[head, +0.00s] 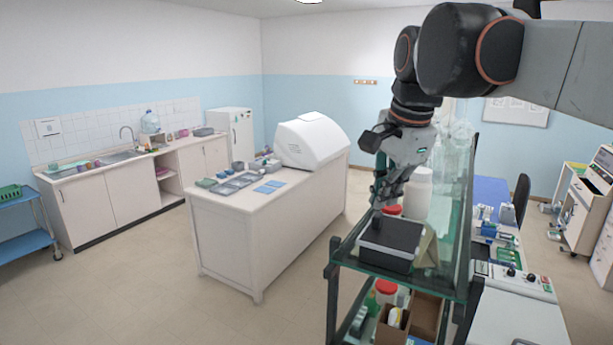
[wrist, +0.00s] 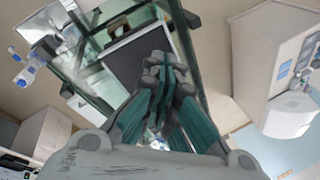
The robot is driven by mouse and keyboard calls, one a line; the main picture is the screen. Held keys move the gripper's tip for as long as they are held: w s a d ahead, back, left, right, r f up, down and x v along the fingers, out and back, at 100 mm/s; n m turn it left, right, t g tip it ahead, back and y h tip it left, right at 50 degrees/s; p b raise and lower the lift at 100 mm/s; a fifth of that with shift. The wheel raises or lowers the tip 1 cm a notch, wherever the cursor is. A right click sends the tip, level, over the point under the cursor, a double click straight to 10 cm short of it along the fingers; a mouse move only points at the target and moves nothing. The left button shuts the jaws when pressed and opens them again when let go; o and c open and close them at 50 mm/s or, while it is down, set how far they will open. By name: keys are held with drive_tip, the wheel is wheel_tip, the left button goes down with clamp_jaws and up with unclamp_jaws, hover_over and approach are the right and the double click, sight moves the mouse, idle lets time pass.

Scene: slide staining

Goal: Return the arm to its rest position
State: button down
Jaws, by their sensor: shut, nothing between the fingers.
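My gripper (head: 384,198) hangs pointing down above the glass shelf unit at the right in the head view. Its fingers are together with nothing between them, and they also show in the wrist view (wrist: 168,68). A black-topped box (head: 391,236) stands on the shelf's upper glass level just below the fingertips. In the wrist view the box's dark top (wrist: 139,55) lies beyond the fingers. I cannot tell for certain whether the fingertips touch it. My arm reaches in from the upper right of the head view.
A white bottle (head: 418,193) and a red-lidded jar (head: 391,210) stand close to my gripper on the glass shelf unit (head: 343,248). A white island counter (head: 232,230) with staining trays and a white hooded device (head: 312,140) stands left. Open floor lies between.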

drive_tip(key=s+d+f+n+t, duration=0.2)
drive_tip(key=s+d+f+n, duration=0.1)
drive_tip(key=s+f+n, duration=0.55)
drive_tip(key=s+d+f+n+t, duration=0.25)
drive_tip(key=s+f+n, duration=0.25)
drive_tip(key=s+f, duration=0.7)
wheel_tip(320, 180, down, 39)
drive_tip(key=w+b, duration=0.2)
drive_tip(key=b, duration=3.5)
drive_tip(key=shift+g+h, duration=0.4)
drive_tip(key=shift+g, duration=0.05)
drive_tip(key=shift+d+f, duration=0.1)
